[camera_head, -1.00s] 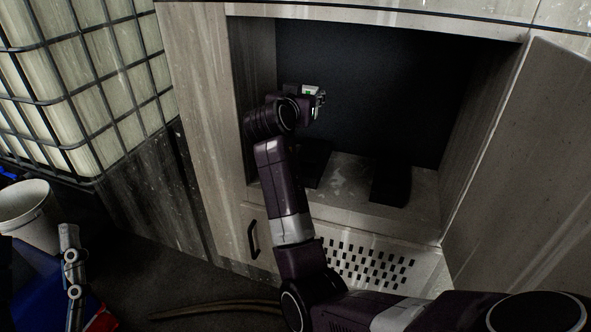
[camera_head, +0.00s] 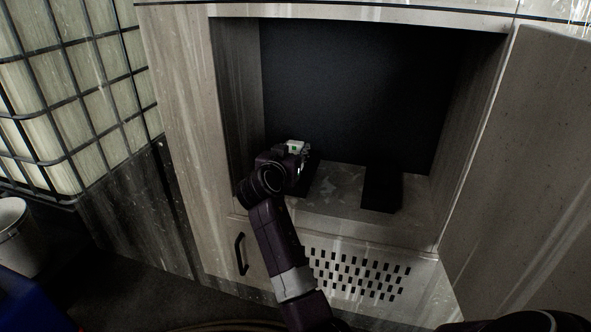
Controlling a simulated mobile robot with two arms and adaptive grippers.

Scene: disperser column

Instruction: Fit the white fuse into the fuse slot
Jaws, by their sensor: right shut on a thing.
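My right gripper (camera_head: 303,152) is inside the open cabinet recess, low and toward its left side. It is shut on the white fuse (camera_head: 295,145), a small white piece with a green spot that shows at the gripper's top. A dark block (camera_head: 312,172) stands on the recess floor just below and behind the gripper, partly hidden by it. A second dark block (camera_head: 382,188) stands apart to the right. I cannot tell which block has the fuse slot, or whether the fuse touches anything. My left gripper is out of view.
The cabinet (camera_head: 180,120) has side walls close to the left of my right arm. Its door (camera_head: 530,150) stands open at the right. The recess floor (camera_head: 337,187) is bare between the blocks. A caged tank (camera_head: 95,90) and a white bucket (camera_head: 14,235) are at the left.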

